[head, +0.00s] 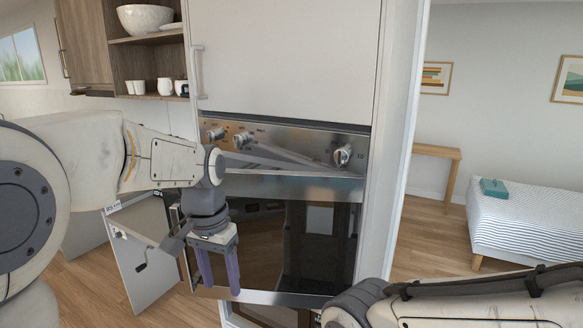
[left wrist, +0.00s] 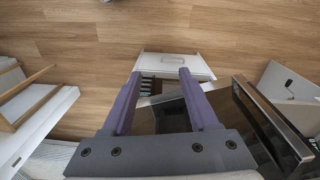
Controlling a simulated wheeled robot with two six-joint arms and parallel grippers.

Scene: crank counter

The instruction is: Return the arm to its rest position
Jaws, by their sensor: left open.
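My left gripper (head: 220,289) hangs fingers-down in front of the oven (head: 320,245). Its two purple fingers are apart with nothing between them. In the left wrist view the open fingers (left wrist: 160,75) point out over the floor, with a white drawer-like box beyond them. A pale panel with a dark crank (head: 141,267) stands to the left of the gripper, apart from the fingers. The crank also shows at the right of the left wrist view (left wrist: 289,84). My right arm crosses the lower right of the head view, and its gripper is out of the picture.
The oven's control strip (head: 290,150) with several knobs is behind my left arm. A shelf (head: 150,97) with cups and a bowl (head: 145,19) is at upper left. A striped bed (head: 530,225) and a wooden table (head: 437,153) stand at right. Wood floor lies between.

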